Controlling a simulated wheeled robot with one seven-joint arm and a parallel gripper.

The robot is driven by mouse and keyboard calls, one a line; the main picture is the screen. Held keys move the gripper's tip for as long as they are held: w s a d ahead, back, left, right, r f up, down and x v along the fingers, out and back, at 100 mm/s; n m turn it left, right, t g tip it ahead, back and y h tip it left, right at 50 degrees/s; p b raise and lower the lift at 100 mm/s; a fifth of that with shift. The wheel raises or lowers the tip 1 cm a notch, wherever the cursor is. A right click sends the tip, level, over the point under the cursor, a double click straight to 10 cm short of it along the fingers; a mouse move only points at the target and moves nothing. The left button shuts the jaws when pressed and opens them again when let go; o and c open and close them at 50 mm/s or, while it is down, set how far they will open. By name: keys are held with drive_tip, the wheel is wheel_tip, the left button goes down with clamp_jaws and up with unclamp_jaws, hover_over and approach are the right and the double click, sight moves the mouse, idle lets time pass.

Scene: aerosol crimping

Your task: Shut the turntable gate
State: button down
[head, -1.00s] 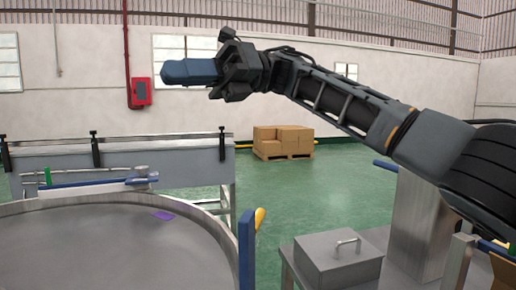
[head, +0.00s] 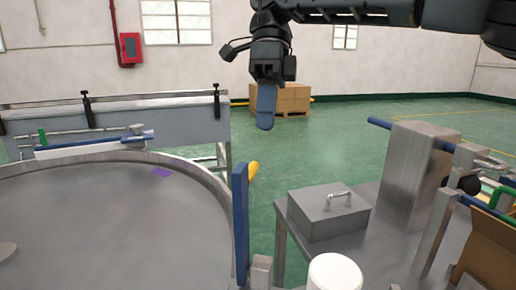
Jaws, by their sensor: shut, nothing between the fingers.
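The turntable (head: 100,215) is a large round grey metal disc with a raised rim, at the left of the head view. A blue upright bar (head: 240,222) stands at its right edge. A blue horizontal bar (head: 90,142) lies along its far rim, close to a conveyor. I cannot tell for certain which of these is the gate. My gripper (head: 265,122) hangs fingers down in the air at the upper middle, with its blue fingers shut and empty. In the picture it is above and right of the upright bar, apart from everything.
A steel table at the right carries a metal box with a handle (head: 328,212), a tall metal block (head: 412,175) and a cardboard box (head: 490,250). A white round container (head: 334,272) is at the bottom. A conveyor (head: 160,125) stands behind the turntable. Cartons (head: 292,97) sit far back.

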drive_tip(key=s+a+f, duration=0.1)
drive_tip(key=s+f, duration=0.3)
drive_tip(key=s, duration=0.1)
drive_tip(key=shift+s+a, duration=0.2)
drive_tip(key=shift+a, duration=0.2)
drive_tip(key=shift+r, duration=0.1)
